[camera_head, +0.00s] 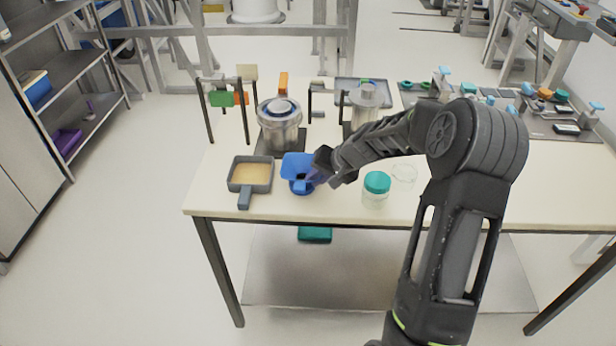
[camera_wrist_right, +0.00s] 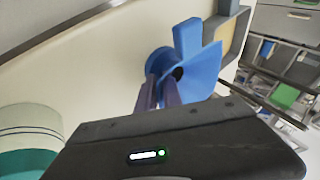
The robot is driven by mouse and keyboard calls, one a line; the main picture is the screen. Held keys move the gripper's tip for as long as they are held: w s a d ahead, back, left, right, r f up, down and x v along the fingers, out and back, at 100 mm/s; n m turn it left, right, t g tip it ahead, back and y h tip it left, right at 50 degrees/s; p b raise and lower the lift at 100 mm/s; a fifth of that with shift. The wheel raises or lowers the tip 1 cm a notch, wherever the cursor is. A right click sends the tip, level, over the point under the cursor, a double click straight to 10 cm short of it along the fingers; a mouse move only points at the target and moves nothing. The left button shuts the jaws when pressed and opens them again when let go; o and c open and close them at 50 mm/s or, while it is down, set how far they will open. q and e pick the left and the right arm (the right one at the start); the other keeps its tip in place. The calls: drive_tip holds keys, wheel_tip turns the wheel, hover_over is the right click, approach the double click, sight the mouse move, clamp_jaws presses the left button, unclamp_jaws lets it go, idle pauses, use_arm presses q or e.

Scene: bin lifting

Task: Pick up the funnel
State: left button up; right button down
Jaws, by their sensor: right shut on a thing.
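A blue funnel (camera_head: 297,165) is at the front left part of the table (camera_head: 330,205). My right gripper (camera_head: 308,181) comes in from the right and is shut on the funnel. In the right wrist view the funnel (camera_wrist_right: 190,68) sits between the fingertips of my right gripper (camera_wrist_right: 160,88), with its wide mouth turned to the right. In the head view a blue ring-like part shows just below the funnel's mouth; I cannot tell whether the funnel touches the table. My left gripper is not in view.
A grey pan (camera_head: 250,174) with yellowish contents stands left of the funnel. A jar with a teal lid (camera_head: 377,183) stands to the right, near the front edge. A steel pot (camera_head: 279,127) stands behind. The front right of the table is bare.

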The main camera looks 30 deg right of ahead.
wheel_tip(320, 180, up, 10)
drive_tip(key=shift+b, duration=0.35)
drive_tip(key=shift+a+f, duration=0.1)
idle(0.5)
